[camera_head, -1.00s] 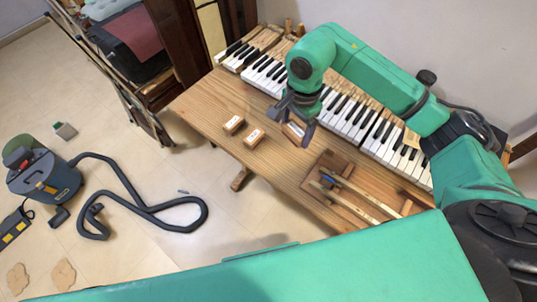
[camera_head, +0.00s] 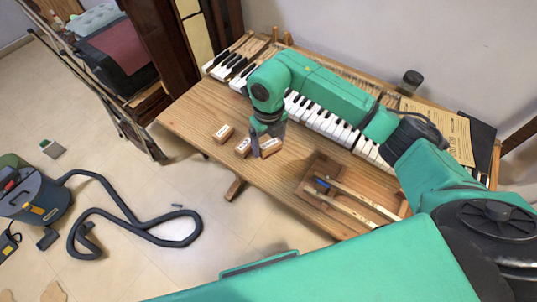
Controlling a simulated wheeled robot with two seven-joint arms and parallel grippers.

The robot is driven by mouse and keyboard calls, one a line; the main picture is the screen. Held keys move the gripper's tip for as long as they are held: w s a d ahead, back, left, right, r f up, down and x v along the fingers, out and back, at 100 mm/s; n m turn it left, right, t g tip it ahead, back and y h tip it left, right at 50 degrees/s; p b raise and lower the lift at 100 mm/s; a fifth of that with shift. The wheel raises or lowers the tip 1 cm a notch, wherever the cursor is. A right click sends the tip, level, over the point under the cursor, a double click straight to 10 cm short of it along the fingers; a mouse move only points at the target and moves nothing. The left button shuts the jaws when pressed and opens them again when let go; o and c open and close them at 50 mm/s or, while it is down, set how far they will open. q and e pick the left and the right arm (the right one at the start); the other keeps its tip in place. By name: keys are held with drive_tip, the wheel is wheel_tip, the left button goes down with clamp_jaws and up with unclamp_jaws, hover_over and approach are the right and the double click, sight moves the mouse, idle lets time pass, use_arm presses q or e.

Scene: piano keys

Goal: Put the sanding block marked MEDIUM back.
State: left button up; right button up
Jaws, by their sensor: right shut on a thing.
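My right gripper (camera_head: 267,142) is shut on a small wooden sanding block with a white label (camera_head: 271,148), low over the front part of the wooden table (camera_head: 186,115). Whether this block touches the table I cannot tell. Two similar blocks are to its left: a middle block (camera_head: 243,147) close beside the gripper, and a left block (camera_head: 223,133). The three form a loose row. The lettering on their labels is too small to read. My left gripper is not in view.
The piano keys (camera_head: 318,118) run behind my right arm. A wooden tray (camera_head: 309,186) with long strips and a blue-marked tool is to the right. Papers (camera_head: 440,125) lie at the back right. A vacuum cleaner (camera_head: 40,195) is on the floor.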

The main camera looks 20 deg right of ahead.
sight(268, 143)
wheel_tip(268, 143, down, 8)
drive_tip(key=shift+r+p, duration=0.2)
drive_tip(key=shift+p, duration=0.3)
drive_tip(key=shift+f, duration=0.1)
drive_tip(key=o, duration=1.2)
drive_tip(key=shift+f, duration=0.1)
drive_tip(key=shift+o, duration=0.2)
drive_tip(key=shift+r, duration=0.3)
wheel_tip(268, 143, up, 11)
drive_tip(key=shift+f+b, duration=0.1)
drive_tip(key=shift+b, duration=1)
drive_tip(key=shift+r, duration=0.5)
